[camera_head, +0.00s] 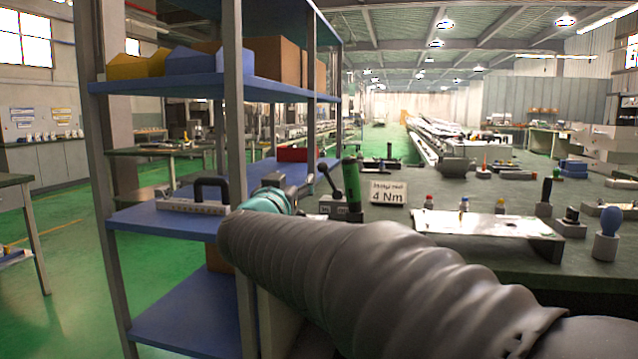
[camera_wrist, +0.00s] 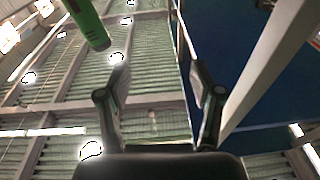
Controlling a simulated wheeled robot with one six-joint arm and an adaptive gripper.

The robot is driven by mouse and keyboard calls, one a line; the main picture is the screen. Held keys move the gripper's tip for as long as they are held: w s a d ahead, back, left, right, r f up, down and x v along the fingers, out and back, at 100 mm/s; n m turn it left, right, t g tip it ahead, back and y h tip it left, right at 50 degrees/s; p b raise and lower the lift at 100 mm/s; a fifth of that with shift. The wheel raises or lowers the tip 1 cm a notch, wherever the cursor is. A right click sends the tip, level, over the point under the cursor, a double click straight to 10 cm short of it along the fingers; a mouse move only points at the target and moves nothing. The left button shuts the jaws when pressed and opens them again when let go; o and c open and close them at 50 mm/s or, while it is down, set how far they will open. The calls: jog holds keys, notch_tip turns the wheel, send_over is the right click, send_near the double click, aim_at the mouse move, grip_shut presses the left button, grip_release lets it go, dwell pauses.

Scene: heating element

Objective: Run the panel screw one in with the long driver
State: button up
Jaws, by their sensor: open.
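My gripper (camera_wrist: 157,78) is open and empty in the wrist view, its two black fingers apart against the ceiling. In the head view my arm reaches left to the shelf and I cannot make out the fingers. A green and black tool (camera_head: 352,186) stands upright by a small block behind the arm. A green handle (camera_wrist: 86,22) shows at the upper left of the wrist view, outside the fingers. I cannot tell if either is the long driver. A pale panel (camera_head: 475,222) lies on the bench with red (camera_head: 428,202), blue (camera_head: 463,204) and yellow (camera_head: 500,205) tipped pieces at its back edge.
A blue shelf rack (camera_head: 170,220) stands close on the left, holding a level-like tool (camera_head: 190,206) and boxes. A 4 Nm sign (camera_head: 388,193) stands behind the arm. A black-handled tool (camera_head: 545,196) and a blue-knobbed one (camera_head: 607,225) stand at the bench's right.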

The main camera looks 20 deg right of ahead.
aim_at(348, 190)
jog(key=w+d+f+m+g+h, duration=0.1)
jog(key=d+g+h, duration=0.1)
jog(key=d, duration=0.3)
jog(key=w+d+f+m+g+h, duration=0.1)
jog(key=w+d+m+g+h, duration=0.1)
jog(key=d+g, duration=0.2)
jog(key=w+d+f+m+g+h, duration=0.1)
jog(key=d+f+g+h, duration=0.1)
jog(key=d, duration=0.5)
jog(key=shift+w+m+g+p, duration=0.3)
jog(key=shift+w+m+g, duration=0.1)
jog(key=shift+g, duration=0.1)
grip_shut()
